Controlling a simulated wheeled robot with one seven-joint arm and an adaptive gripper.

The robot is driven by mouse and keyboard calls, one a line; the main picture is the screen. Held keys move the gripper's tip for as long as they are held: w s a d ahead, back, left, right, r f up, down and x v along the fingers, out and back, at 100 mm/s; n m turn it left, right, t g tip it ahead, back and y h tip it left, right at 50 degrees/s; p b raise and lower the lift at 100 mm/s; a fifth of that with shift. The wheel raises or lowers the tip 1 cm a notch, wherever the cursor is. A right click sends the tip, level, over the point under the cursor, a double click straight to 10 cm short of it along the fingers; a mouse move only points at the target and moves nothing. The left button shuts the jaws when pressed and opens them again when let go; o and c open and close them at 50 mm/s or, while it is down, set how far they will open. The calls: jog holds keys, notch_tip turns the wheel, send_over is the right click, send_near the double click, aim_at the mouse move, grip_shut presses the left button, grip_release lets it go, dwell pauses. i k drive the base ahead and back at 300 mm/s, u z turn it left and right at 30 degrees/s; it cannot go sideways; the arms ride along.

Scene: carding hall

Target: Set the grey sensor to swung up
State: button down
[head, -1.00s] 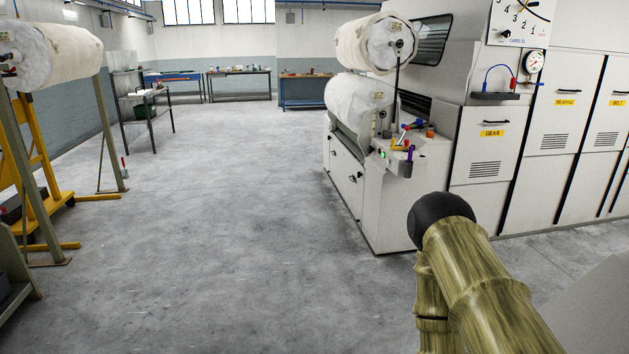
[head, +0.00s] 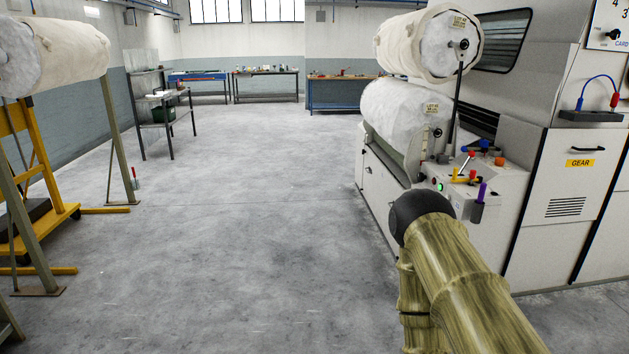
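I cannot pick out the grey sensor for sure. The carding machine (head: 390,200) stands at the right with two white fleece rolls, one above the other, the upper roll (head: 415,45) and the lower roll (head: 395,115). A thin dark upright rod (head: 456,95) runs beside the roll ends. Below it, a control ledge (head: 505,188) carries small coloured levers and knobs, too small to tell apart fully. My arm shows at the lower right, in front of part of the machine. My gripper is not in view.
The grey floor (head: 260,230) is clear ahead and in the middle. A yellow and grey frame with a fleece roll (head: 65,50) stands at the left. A metal shelf table (head: 160,110) and benches (head: 265,85) stand at the back. A cabinet marked GEAR (head: 575,190) is at the right.

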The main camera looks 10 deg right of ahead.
aim_at(442, 159)
jog(key=i, duration=1.6)
jog(key=z, duration=0.2)
jog(key=i, duration=1.6)
jog(key=z, duration=0.4)
jog(key=i, duration=1.25)
jog(key=z, duration=0.15)
